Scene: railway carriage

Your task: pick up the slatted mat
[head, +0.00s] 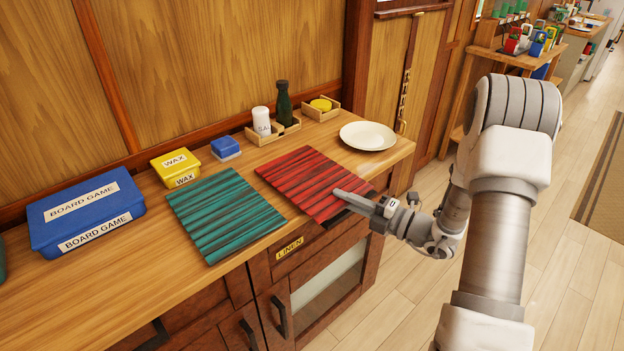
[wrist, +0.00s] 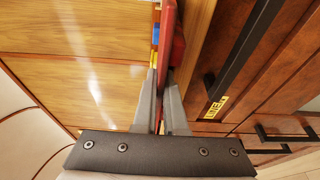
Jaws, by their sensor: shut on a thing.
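A red slatted mat (head: 305,183) lies at the counter's front edge in the head view, its near right corner reaching the edge. My gripper (head: 346,196) is at that corner, with one finger showing over the top of the mat. In the wrist view the red mat (wrist: 169,32) appears edge-on between the two fingers of my gripper (wrist: 161,80), which are shut on it. I cannot tell whether the mat is raised off the counter. A teal slatted mat (head: 225,212) lies flat to its left, apart from it.
On the wooden counter (head: 150,285) stand a white plate (head: 367,136), a salt shaker (head: 261,121), a dark bottle (head: 283,103), a yellow wax box (head: 176,167), a small blue box (head: 226,147) and a blue board game box (head: 87,212). Cabinet doors with handles are below. The floor at right is clear.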

